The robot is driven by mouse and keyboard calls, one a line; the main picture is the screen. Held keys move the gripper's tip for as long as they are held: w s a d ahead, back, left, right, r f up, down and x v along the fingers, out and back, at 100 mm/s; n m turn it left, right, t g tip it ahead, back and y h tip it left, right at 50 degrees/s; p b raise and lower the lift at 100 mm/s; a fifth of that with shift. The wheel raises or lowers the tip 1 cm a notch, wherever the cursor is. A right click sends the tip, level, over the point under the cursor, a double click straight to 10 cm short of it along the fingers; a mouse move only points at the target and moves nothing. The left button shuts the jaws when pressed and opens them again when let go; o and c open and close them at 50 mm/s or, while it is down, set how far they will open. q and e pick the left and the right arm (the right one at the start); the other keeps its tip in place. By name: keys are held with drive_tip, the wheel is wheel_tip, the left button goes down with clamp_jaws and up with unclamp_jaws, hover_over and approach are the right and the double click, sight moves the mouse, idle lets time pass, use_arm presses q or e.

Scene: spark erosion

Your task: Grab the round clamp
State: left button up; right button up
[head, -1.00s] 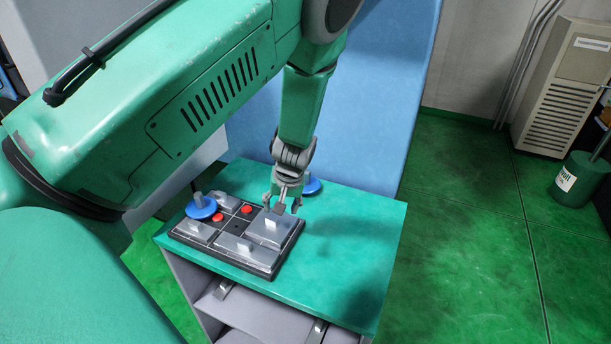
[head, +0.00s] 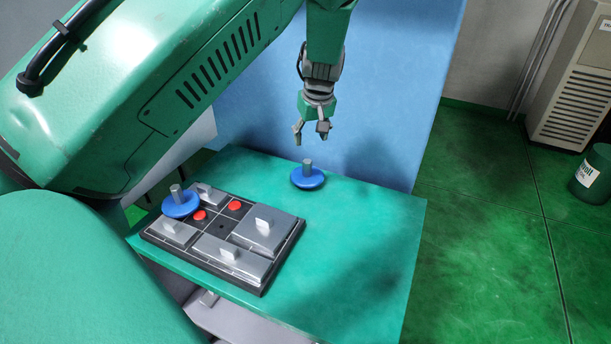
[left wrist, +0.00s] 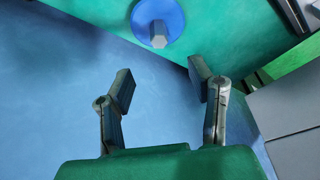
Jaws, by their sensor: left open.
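A round clamp, a blue disc with a grey upright post (head: 308,178), stands on the green table top near its back edge. My left gripper (head: 311,134) is open and empty, above this clamp and apart from it. In the left wrist view the same round clamp (left wrist: 158,20) lies beyond the open fingertips (left wrist: 160,82), at the top of the picture. A second blue round clamp (head: 181,203) with a grey post sits at the left side of the black board. My right gripper is not in view.
The black board (head: 222,225) holds several grey blocks with tabs, such as the large one (head: 264,232), and two red buttons (head: 235,206). A blue panel (head: 390,90) stands behind the table. The table's right part (head: 365,240) is clear.

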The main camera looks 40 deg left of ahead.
use_arm(q)
hover_over(307, 161)
drive_tip(key=d, duration=0.3)
wheel_tip(307, 161, down, 5)
drive_tip(key=a+f, duration=0.3)
drive_tip(key=shift+s+a+f+p, duration=0.2)
drive_tip(key=shift+a+f+p, duration=0.05)
drive_tip(key=shift+a+p, duration=0.1)
drive_tip(key=shift+w+f, duration=0.25)
drive_tip(key=shift+f, duration=0.85)
drive_tip(key=shift+w+d+f, duration=0.1)
drive_tip(key=shift+d+f, duration=0.1)
drive_tip(key=shift+d, duration=0.1)
drive_tip(key=shift+d+r, duration=0.1)
drive_tip(key=shift+d, duration=0.3)
drive_tip(key=shift+c, duration=0.5)
drive_tip(key=c, duration=0.6)
drive_tip(key=shift+a, duration=0.25)
clamp_jaws()
drive_tip(key=shift+a, duration=0.25)
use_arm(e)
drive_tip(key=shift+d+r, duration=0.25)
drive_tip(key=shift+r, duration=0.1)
